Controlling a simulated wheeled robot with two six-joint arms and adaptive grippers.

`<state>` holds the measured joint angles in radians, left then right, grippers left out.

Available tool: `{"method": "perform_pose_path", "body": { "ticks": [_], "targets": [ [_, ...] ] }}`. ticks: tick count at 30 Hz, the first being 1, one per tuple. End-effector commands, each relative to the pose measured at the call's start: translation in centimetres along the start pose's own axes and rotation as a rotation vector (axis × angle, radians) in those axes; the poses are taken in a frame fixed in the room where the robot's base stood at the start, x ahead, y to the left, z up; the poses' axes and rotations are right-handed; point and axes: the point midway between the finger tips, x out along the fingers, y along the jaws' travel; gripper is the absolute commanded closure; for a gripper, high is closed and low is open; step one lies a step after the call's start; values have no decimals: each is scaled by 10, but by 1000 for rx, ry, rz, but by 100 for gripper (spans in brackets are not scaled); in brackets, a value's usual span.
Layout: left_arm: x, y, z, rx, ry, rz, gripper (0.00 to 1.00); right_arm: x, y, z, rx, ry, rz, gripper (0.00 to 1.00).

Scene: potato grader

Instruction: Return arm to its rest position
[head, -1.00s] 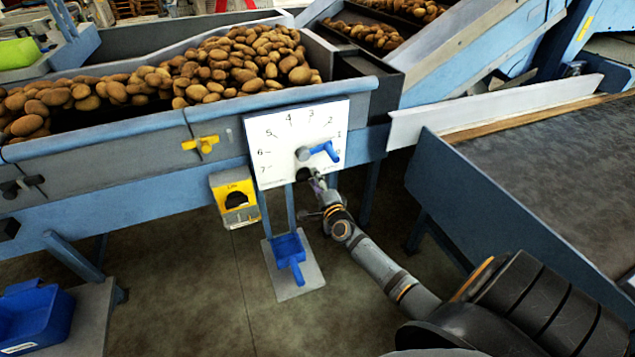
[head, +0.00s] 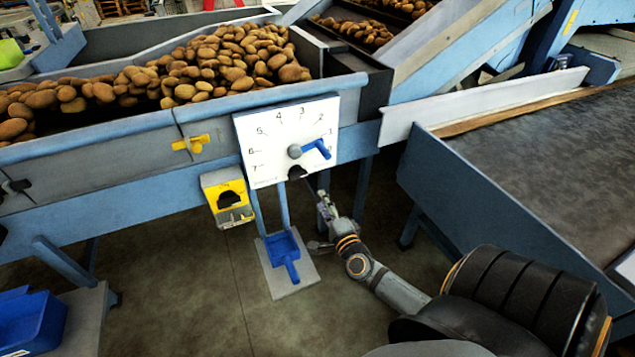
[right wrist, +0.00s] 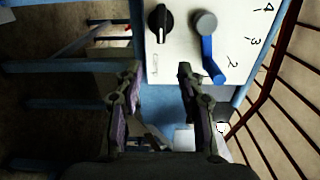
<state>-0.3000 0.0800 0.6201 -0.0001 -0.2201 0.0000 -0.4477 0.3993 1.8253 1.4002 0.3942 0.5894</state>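My right gripper (head: 319,195) is just below and right of the white dial panel (head: 256,162), with a small gap to it in the head view. In the right wrist view my right gripper (right wrist: 158,78) has its two fingers spread apart with nothing between them. The panel carries numbers, a blue lever (head: 319,148) pointing near the 1, and a black knob (head: 297,172) at its lower edge. The wrist view also shows the black knob (right wrist: 159,24) and blue lever (right wrist: 211,60) beyond the fingertips. My left gripper is out of view.
A hopper of potatoes (head: 230,65) stands behind the panel. A yellow box (head: 228,197) hangs left of it. A dark conveyor belt (head: 560,160) is on the right.

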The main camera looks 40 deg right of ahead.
Motion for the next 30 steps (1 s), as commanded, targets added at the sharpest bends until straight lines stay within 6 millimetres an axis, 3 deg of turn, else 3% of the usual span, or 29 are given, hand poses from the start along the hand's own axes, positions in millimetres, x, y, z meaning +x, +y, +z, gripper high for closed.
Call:
{"method": "perform_pose_path", "body": {
  "ticks": [8, 11, 14, 17, 18, 20, 22, 24, 27, 30],
  "targets": [
    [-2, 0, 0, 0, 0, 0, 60, 0, 3, 0, -16, -1, 8, 61],
    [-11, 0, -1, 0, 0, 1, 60, -5, 33, -4, -150, -19, 74, 61],
    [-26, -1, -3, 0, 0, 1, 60, -25, 99, -8, -414, -87, 224, 61],
    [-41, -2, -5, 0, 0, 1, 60, -65, 178, -11, -699, -217, 411, 61],
    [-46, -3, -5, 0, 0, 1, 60, -87, 208, -12, -800, -280, 485, 61],
    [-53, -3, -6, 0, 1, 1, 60, -122, 248, -12, -939, -388, 591, 61],
    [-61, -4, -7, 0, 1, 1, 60, -171, 290, -13, -1084, -532, 710, 61],
    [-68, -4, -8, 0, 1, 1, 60, -223, 323, -13, -1209, -689, 814, 61],
    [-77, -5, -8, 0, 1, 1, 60, -294, 355, -13, -1348, -914, 930, 61],
    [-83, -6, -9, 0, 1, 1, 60, -351, 371, -14, -1439, -1103, 1001, 61]
  ]
}}
